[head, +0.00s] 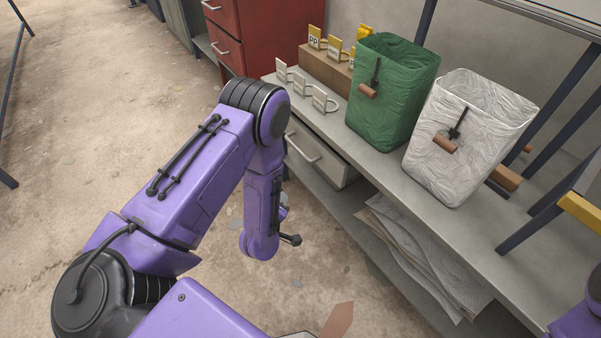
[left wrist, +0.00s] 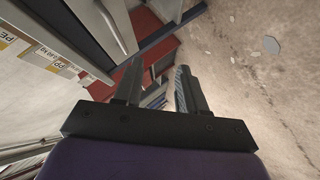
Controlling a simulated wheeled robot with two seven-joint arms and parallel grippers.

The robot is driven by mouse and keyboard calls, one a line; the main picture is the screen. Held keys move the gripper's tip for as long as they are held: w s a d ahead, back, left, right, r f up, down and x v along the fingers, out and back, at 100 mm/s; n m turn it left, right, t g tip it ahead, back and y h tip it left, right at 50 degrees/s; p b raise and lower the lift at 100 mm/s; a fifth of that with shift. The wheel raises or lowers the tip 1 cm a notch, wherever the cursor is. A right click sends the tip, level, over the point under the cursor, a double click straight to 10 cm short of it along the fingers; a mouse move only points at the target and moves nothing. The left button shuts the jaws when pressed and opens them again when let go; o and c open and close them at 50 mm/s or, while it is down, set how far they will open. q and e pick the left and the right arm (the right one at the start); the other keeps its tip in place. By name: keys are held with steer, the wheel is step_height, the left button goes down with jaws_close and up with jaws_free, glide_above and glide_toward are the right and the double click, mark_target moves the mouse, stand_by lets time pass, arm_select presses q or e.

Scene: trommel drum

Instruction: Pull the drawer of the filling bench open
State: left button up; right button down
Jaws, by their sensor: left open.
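The filling bench (head: 400,176) is a long grey bench on the right of the head view. Its grey drawer (head: 322,160) sits under the top at the far end and looks shut. The drawer's pale bar handle (head: 302,149) faces the open floor. In the left wrist view a drawer front with a bar handle (left wrist: 112,27) shows at the upper left, beyond and left of the fingers. My right gripper is out of view.
A green bag (head: 392,95) and a white bag (head: 468,135) stand on the bench, with labelled tags (head: 307,92) near the drawer end. A red cabinet (head: 262,38) stands beyond it. Flat sheets (head: 425,255) lie on the lower shelf. The floor (head: 75,150) at left is clear.

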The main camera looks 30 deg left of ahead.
arm_select(q)
steer(key=w+a+f+n+t+y+b, duration=0.1)
steer(key=w+a+f+n+t+b, duration=0.1)
steer(key=w+f+n+t+b, duration=0.45)
steer(key=n+y+b, duration=0.2)
steer(key=b, duration=0.5)
glide_toward(298, 148)
steer(key=shift+n, duration=0.25)
steer(key=b+x, duration=0.1)
steer(key=x, duration=0.2)
steer(key=b+x, duration=0.1)
steer(key=x, duration=0.2)
steer(key=f+x, duration=0.1)
steer(key=x, duration=0.2)
steer(key=shift+b, duration=0.4)
steer(key=shift+w+a+r, duration=0.15)
steer(key=shift+w+a, duration=0.1)
steer(key=shift+w, duration=0.25)
jaws_close()
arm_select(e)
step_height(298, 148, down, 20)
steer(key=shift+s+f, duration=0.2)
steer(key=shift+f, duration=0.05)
